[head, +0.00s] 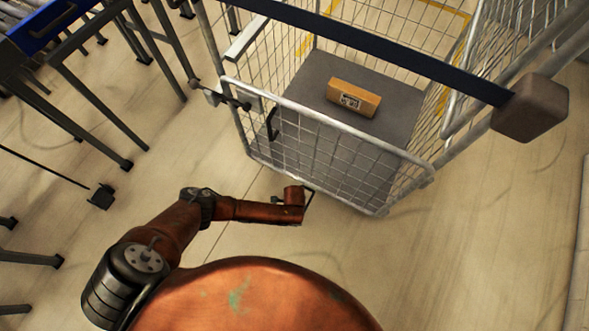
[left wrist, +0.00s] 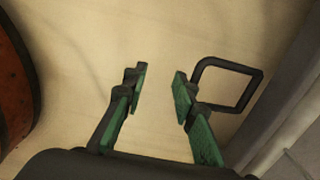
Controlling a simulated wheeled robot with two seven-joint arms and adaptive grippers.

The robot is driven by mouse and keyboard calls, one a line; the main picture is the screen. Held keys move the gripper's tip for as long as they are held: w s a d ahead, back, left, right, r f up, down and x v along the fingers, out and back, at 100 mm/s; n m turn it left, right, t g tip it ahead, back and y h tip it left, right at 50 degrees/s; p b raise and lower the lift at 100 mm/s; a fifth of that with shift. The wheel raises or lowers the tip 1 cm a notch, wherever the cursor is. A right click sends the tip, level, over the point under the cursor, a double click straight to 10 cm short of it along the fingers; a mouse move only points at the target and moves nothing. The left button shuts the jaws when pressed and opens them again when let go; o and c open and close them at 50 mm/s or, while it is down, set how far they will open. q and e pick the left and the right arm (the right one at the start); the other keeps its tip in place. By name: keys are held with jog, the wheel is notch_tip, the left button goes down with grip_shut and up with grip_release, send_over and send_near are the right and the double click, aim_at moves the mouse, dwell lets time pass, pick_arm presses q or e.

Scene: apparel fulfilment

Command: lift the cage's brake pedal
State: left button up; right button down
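The wire roll cage (head: 330,120) stands ahead, its front panel facing me. The brake pedal (left wrist: 228,84), a black rectangular loop, shows at the right in the left wrist view, beside the cage's grey lower edge. My left gripper (left wrist: 160,84) is open and empty, its green-padded fingers apart over bare floor. The pedal is just right of the right finger, partly behind it, and not between the fingers. I cannot tell whether they touch. In the head view my left arm reaches low to the cage's front bottom edge; its fingers are hard to make out. My right gripper is not in view.
A cardboard box (head: 353,97) lies on the cage's grey floor. A dark blue bar (head: 380,52) crosses above the cage. A metal-legged conveyor or table frame (head: 88,110) stands at the left. The floor right of the cage (head: 500,230) is clear.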

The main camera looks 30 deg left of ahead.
pick_arm(q)
jog(key=shift+r, duration=0.1)
notch_tip(320, 180, up, 12)
dwell(0.5)
